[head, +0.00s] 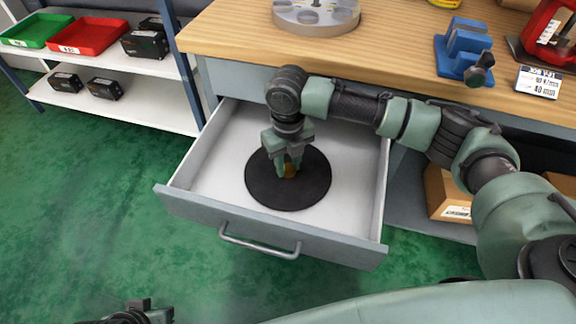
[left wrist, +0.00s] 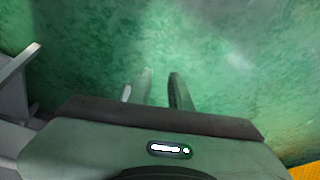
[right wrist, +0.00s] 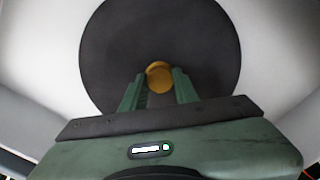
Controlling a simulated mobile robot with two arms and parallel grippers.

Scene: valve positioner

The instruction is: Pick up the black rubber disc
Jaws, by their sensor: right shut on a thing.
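The black rubber disc (head: 262,190) is in the open, white-lined drawer (head: 215,160) below the workbench. It also fills much of the right wrist view (right wrist: 110,50), with a round brass-coloured knob (right wrist: 159,75) at its middle. My right gripper (head: 289,171) points down over the disc's centre and is shut on the knob, which its fingers partly hide. Whether the disc touches the drawer floor I cannot tell. My left gripper (left wrist: 155,85) has its two fingers apart with only green floor between them; it is low at the left in the head view.
The wooden workbench (head: 400,60) above the drawer holds a grey round fixture (head: 316,14), a blue vise (head: 464,52) and a red item. The drawer walls and front handle (head: 260,245) surround the disc. A shelf with green and red trays (head: 90,37) stands at left.

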